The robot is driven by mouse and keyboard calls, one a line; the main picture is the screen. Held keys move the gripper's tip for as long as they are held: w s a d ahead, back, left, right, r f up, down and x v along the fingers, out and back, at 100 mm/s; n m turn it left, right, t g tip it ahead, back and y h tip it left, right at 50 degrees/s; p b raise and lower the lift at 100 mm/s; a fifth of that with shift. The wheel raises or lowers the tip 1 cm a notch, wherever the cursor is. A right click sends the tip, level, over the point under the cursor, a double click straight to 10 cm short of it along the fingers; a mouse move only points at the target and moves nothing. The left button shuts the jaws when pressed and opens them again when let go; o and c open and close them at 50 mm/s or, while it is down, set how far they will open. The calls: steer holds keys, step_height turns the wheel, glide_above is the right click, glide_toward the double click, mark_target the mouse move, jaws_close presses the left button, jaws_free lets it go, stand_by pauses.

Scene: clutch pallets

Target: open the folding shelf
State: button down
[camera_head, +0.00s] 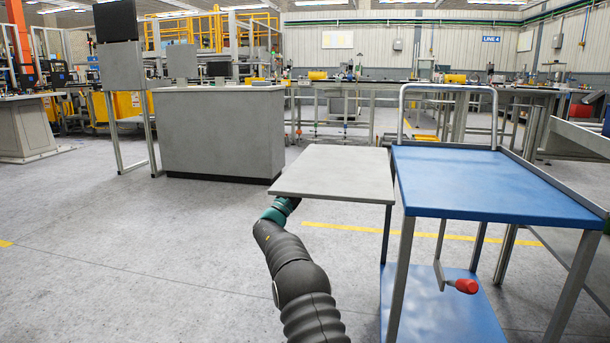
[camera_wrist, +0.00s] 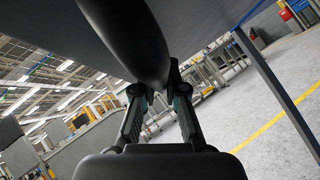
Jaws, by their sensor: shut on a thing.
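The folding shelf (camera_head: 335,172) is a light grey panel at the left side of a blue cart (camera_head: 490,182). It stands out roughly level, at about the height of the cart's blue top. My arm reaches up under its near left part, and the panel hides my gripper in the head view. In the wrist view, my gripper (camera_wrist: 160,88) is shut on a dark, rounded part below the shelf's grey underside (camera_wrist: 215,22). The exact contact at the fingertips is partly hidden.
A red-knobbed crank (camera_head: 466,286) hangs below the cart's top, above its lower blue deck (camera_head: 430,310). A grey counter (camera_head: 220,135) stands behind to the left. The floor left of my arm is clear. A yellow line (camera_head: 350,228) runs behind the cart.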

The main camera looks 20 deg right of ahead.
steer(key=shift+w+a+f, duration=0.1)
steer(key=shift+a+f, duration=0.1)
steer(key=shift+f, duration=0.4)
steer(key=c, duration=1.2)
jaws_free()
steer(key=shift+a+f, duration=0.1)
steer(key=shift+a, duration=0.05)
steer(key=shift+d+r, duration=0.25)
steer(key=shift+d, duration=0.1)
steer(key=shift+a+f, duration=0.15)
steer(key=shift+a, duration=0.15)
steer(key=v, duration=1.1)
steer(key=shift+s+f, duration=0.25)
steer(key=shift+s, duration=0.05)
